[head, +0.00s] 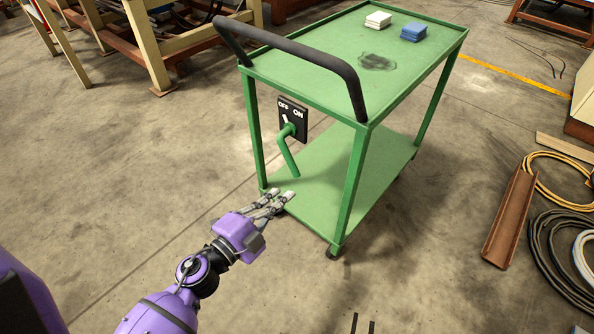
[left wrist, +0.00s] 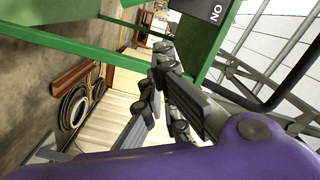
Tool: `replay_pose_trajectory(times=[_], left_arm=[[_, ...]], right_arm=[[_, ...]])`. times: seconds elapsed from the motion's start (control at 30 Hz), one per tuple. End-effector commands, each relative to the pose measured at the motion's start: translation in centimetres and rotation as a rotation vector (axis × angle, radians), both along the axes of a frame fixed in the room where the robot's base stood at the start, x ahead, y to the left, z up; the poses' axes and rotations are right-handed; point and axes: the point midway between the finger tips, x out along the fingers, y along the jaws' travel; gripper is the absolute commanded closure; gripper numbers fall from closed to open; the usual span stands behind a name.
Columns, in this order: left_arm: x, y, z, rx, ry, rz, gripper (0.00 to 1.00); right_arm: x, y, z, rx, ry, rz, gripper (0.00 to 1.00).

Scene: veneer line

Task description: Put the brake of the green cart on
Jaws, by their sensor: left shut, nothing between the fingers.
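The green cart (head: 318,72) stands in the middle of the head view, its black push handle (head: 300,58) facing me. A black plate (head: 300,113) marked OFF and ON hangs under the handle end. A green brake lever (head: 287,152) hangs down from it, and a white pointer there leans up-left, towards OFF. My left gripper (head: 281,196) is shut and empty, just below the lever's lower end and apart from it, by the lower shelf's edge. In the left wrist view, the shut fingers (left wrist: 164,72) lie below part of the plate (left wrist: 212,8). My right gripper is out of view.
A white block (head: 378,20) and a blue block (head: 413,32) lie on the cart top beside a dark stain. Coiled hoses (head: 556,178) and a rusty channel (head: 510,218) lie on the floor at right. Floor left of the cart is clear.

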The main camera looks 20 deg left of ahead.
Motion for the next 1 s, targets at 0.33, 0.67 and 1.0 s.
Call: replay_pose_trajectory(times=[0.33, 0.67, 1.0], left_arm=[[1.6, -0.5, 0.0, 0.000, -0.001, 0.000, 1.00], [8.1, -2.6, -0.1, -0.001, -0.002, 0.001, 1.00], [11.1, -0.6, -2.2, -0.001, 0.002, 0.004, 1.00]], right_arm=[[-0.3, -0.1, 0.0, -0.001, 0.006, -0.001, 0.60], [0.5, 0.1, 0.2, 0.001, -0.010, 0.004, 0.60], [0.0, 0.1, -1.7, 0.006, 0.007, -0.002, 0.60]])
